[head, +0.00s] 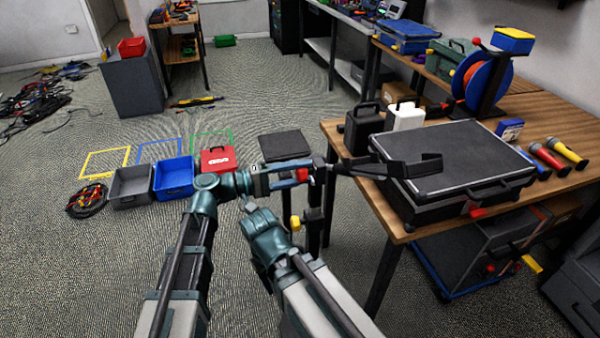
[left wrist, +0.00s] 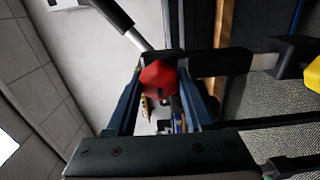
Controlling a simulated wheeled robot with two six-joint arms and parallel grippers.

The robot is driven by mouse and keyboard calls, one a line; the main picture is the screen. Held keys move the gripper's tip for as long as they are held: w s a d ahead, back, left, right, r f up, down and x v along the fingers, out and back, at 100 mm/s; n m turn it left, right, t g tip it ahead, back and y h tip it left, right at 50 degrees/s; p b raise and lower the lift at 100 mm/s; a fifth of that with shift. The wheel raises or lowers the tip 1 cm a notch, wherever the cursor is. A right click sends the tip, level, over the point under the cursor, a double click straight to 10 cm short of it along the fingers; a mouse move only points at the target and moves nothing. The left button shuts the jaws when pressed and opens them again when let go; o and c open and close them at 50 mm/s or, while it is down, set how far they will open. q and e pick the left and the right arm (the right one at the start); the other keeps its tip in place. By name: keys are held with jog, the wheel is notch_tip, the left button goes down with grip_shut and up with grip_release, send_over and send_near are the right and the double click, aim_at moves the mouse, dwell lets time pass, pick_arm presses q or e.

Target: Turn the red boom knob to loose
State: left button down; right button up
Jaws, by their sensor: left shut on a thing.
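The red boom knob (head: 302,174) sits on the side of a dark stand beside the right table. In the left wrist view, the knob (left wrist: 158,80) is between the two blue fingers. My left gripper (head: 310,171) reaches in from the left and is shut on the knob; it shows in the left wrist view (left wrist: 162,85). The black boom (head: 360,172) runs right from the knob's joint to a bracket over the black case. A yellow knob (head: 295,222) is lower on the stand. I cannot read any loose or tight mark.
The black case (head: 455,168) lies on the wooden table (head: 340,132), with a black and a white container (head: 405,115) behind it. Grey and blue bins (head: 173,178) and a red box (head: 217,160) are on the floor to the left. The carpet ahead is mostly open.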

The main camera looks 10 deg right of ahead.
dwell(0.4)
pick_arm(q)
jog(key=shift+c, duration=1.6)
grip_release()
